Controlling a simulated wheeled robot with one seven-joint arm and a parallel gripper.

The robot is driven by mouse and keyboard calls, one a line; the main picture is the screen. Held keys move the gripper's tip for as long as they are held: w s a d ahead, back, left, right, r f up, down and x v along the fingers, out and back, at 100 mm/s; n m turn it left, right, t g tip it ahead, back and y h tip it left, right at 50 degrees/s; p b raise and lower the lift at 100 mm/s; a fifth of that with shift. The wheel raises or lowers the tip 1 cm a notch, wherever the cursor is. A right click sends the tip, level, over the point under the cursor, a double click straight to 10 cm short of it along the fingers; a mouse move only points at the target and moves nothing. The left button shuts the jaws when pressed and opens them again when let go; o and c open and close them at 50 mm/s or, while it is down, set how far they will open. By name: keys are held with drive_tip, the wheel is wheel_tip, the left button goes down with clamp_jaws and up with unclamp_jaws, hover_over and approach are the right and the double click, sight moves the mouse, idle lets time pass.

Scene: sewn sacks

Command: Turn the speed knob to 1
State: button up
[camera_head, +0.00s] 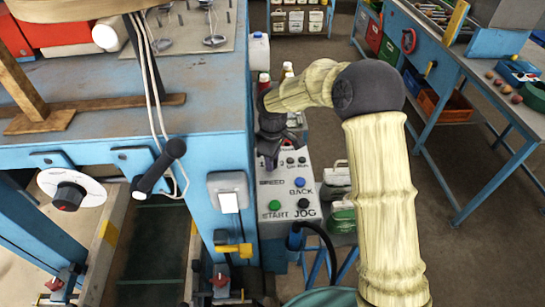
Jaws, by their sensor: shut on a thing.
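The grey control panel (308,211) stands beside the blue machine, its sloped face turned up. Part of the word SPEED shows on it, with a figure 1 at the left and another figure to the right. My gripper (270,160) reaches down onto the panel's upper left, just above this lettering. It is shut on the speed knob, which the fingers and wrist hide. I cannot tell which figure the knob points at.
Close to my gripper are small dark buttons, a blue BACK button (299,182), a green START button (274,205) and a black JOG button (303,203). The blue machine (215,130) rises on the left. Bottles (263,84) stand behind. A blue workbench (470,75) is at right, across open floor.

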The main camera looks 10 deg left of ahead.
drive_tip(key=shift+w+a+r+n, duration=0.1)
drive_tip(key=shift+r+n, duration=0.05)
drive_tip(key=shift+n, duration=0.45)
drive_tip(key=o, duration=1)
drive_tip(key=shift+c, duration=0.2)
wheel_tip(320, 180, up, 17)
drive_tip(key=b, duration=0.2)
drive_tip(key=shift+b, duration=0.3)
